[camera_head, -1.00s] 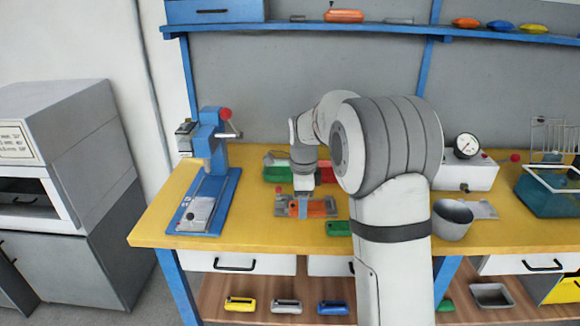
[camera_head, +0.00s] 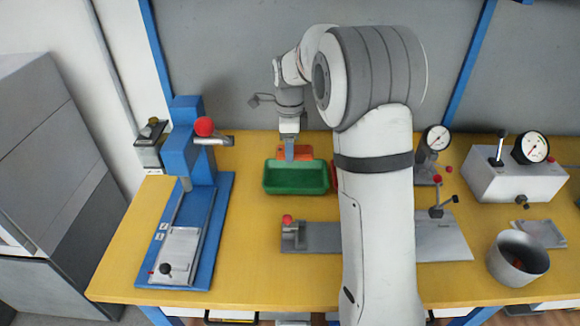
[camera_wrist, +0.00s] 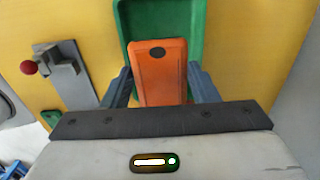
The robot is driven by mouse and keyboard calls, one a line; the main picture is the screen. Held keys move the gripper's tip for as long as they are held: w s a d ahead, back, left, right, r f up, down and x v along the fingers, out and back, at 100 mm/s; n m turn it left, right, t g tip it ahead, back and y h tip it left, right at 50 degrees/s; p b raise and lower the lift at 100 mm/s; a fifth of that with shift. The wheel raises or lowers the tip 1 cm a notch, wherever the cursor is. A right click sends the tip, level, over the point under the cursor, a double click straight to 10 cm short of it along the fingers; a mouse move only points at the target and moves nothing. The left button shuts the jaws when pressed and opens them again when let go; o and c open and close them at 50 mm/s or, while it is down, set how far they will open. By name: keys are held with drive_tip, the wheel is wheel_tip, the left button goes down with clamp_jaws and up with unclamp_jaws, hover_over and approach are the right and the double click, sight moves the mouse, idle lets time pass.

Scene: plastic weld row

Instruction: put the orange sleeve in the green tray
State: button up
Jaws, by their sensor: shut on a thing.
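My gripper (camera_head: 291,157) is shut on the orange sleeve (camera_head: 307,153), a flat orange piece with a dark oval mark. In the wrist view the sleeve (camera_wrist: 150,52) sits between my two fingers (camera_wrist: 160,88) and overlaps the green tray (camera_wrist: 196,20). In the head view the green tray (camera_head: 296,181) is on the yellow bench, just below and in front of the sleeve in the picture. The sleeve appears held above the tray. The tray floor looks empty where it shows; my fingers and the sleeve hide part of it.
A grey fixture plate (camera_head: 318,238) with a red-knobbed clamp (camera_head: 289,229) lies in front of the tray. A blue press (camera_head: 187,150) stands at left. A gauge box (camera_head: 515,174) and grey cup (camera_head: 517,258) stand at right. A red tray is mostly behind my arm.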

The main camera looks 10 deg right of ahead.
hover_over(291, 180)
wheel_tip(291, 180, down, 5)
drive_tip(key=shift+d+r, duration=0.1)
drive_tip(key=shift+r, duration=0.05)
drive_tip(key=shift+s+f, duration=0.1)
drive_tip(key=shift+f, duration=2.5)
drive_tip(key=shift+f+b, duration=0.1)
drive_tip(key=shift+b, duration=0.2)
drive_tip(key=o, duration=1)
